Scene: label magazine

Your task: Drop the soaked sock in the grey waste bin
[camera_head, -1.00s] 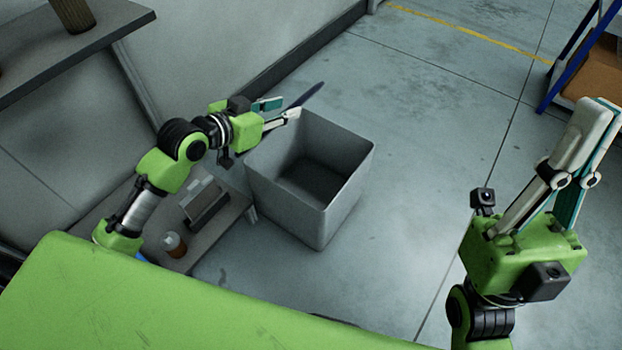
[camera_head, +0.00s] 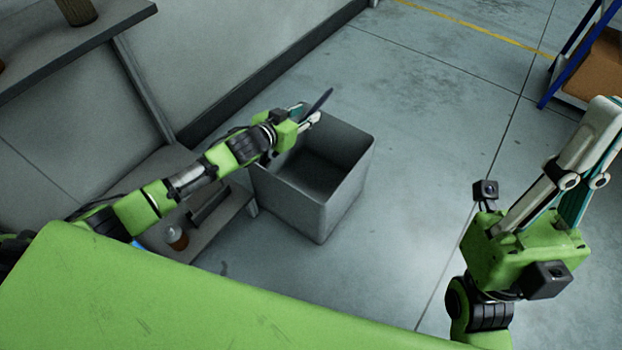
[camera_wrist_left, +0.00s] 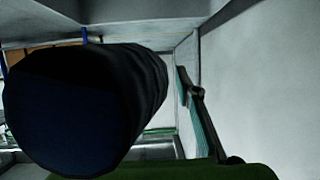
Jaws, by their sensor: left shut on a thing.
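The soaked sock (camera_head: 321,99) shows as a thin dark navy shape in my left gripper (camera_head: 305,115). My left gripper is shut on it, over the far rim of the grey waste bin (camera_head: 296,203). The sock points up and to the right, above the bin's far left side. In the left wrist view the sock (camera_wrist_left: 75,110) is a large dark roll filling much of the left and middle. The bin is open-topped, and the part of its inside that I see looks empty. My right gripper (camera_head: 603,125) is raised at the right edge, its fingers close together with nothing visible between them.
A low grey shelf (camera_head: 228,217) with a small bottle (camera_head: 176,238) stands left of the bin. A higher shelf (camera_head: 125,12) juts from the upper left. A blue-framed rack (camera_head: 570,60) stands at the upper right. The floor right of the bin is clear.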

